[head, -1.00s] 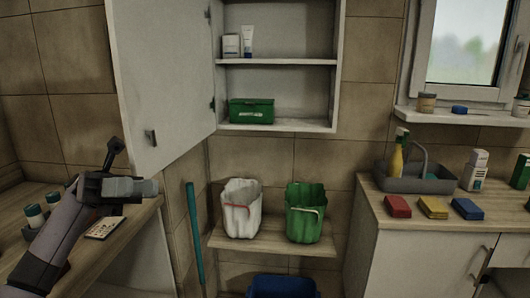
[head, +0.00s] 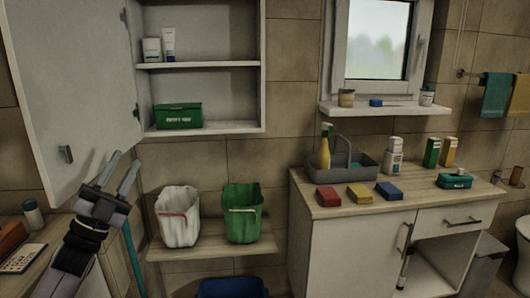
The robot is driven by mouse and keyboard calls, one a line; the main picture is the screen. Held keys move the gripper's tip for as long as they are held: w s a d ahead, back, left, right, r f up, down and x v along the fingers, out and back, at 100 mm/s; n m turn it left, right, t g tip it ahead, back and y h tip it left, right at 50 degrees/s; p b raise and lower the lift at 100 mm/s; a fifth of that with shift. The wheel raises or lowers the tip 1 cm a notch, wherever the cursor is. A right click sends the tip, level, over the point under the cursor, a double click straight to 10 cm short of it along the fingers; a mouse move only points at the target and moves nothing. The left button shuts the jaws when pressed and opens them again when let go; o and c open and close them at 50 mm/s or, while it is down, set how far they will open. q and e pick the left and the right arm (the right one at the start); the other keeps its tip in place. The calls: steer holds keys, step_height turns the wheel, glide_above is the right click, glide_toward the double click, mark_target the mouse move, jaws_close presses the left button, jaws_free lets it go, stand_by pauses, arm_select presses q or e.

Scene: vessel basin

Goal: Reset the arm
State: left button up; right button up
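My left gripper (head: 118,176) shows at the lower left of the head view, in front of the open door of the wall cabinet (head: 205,65). Its two fingers are spread apart, pointing up and to the right, with nothing between them. I cannot tell whether it touches the cabinet door (head: 65,90). My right gripper and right arm are out of view.
Red (head: 328,197), yellow (head: 360,193) and blue (head: 389,191) blocks lie on the right counter (head: 300,190) before a grey caddy (head: 362,172). A teal pole (head: 133,265) stands beside my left arm.

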arm_select(q)
steer(key=w+a+f+n+g+y, duration=0.3)
steer(key=w+a+f+n+y, duration=0.15)
steer(key=f+n+y, duration=0.35)
steer(key=w+a+f+n+g+y, duration=0.2)
steer(key=w+a+f+n+y, duration=0.25)
steer(key=f+n+y, duration=0.4)
steer(key=s+d+f+g+h, duration=0.1)
steer(key=s+d+f+g, duration=0.1)
steer(key=s+d+f, duration=0.5)
steer(key=s+d+f+g+h, duration=0.1)
steer(key=s+d+f+g, duration=0.1)
steer(key=s+f, duration=0.75)
steer(key=s+d+f+g, duration=0.1)
steer(key=s+d+f, duration=0.1)
steer(key=s, duration=0.5)
steer(key=s+d+f+n+g+h, duration=0.1)
steer(key=s+d+f, duration=0.2)
steer(key=s+f, duration=0.2)
steer(key=s+d+f+g, duration=0.1)
steer(key=s+d+f, duration=0.2)
steer(key=s, duration=0.7)
steer(key=shift+s+f+n, duration=0.2)
steer(key=shift+f+n, duration=0.15)
steer(key=shift+f, duration=0.15)
